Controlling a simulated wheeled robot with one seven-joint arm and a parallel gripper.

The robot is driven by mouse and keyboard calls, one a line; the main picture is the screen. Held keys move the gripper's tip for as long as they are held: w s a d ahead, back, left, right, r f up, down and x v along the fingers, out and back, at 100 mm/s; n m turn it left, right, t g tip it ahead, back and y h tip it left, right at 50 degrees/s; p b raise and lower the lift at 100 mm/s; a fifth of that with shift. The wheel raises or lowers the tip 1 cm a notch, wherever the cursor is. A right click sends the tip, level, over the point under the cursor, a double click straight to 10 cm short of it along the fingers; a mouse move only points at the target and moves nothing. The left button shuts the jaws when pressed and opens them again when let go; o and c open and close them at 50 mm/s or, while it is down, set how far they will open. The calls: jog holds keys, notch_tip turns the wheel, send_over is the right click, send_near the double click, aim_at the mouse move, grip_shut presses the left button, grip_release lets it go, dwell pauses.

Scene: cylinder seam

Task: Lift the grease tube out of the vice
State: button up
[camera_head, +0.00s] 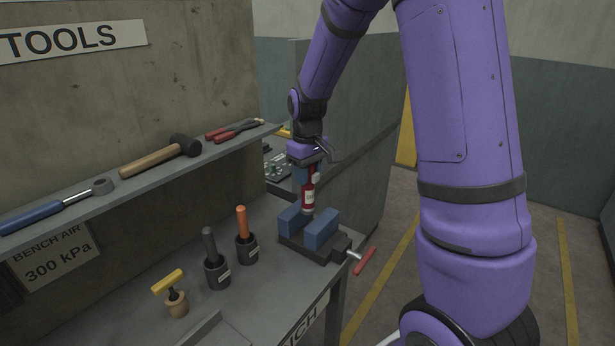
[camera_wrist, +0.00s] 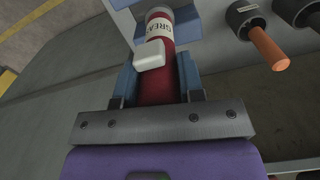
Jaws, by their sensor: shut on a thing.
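The grease tube (camera_head: 309,195) is red with a white label. My gripper (camera_head: 306,174) is shut on its upper part from above and holds it upright. The tube's lower end is at the blue jaws of the vice (camera_head: 320,230); I cannot tell whether it is still between them or just above. In the wrist view the tube (camera_wrist: 158,80) runs between my two blue fingers (camera_wrist: 157,82), its label partly readable. A pale block-like piece (camera_wrist: 150,54) covers part of it. The vice (camera_wrist: 187,20) shows blue beyond the tube.
On the bench stand a dark holder with an orange handle (camera_head: 242,222), another with a black handle (camera_head: 209,243), and a yellow-handled tool (camera_head: 168,282). A shelf (camera_head: 130,183) with a mallet (camera_head: 185,146) runs behind. The vice's red handle (camera_head: 365,261) sticks out at the bench edge.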

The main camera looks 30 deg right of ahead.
jog(key=shift+r, duration=1.25)
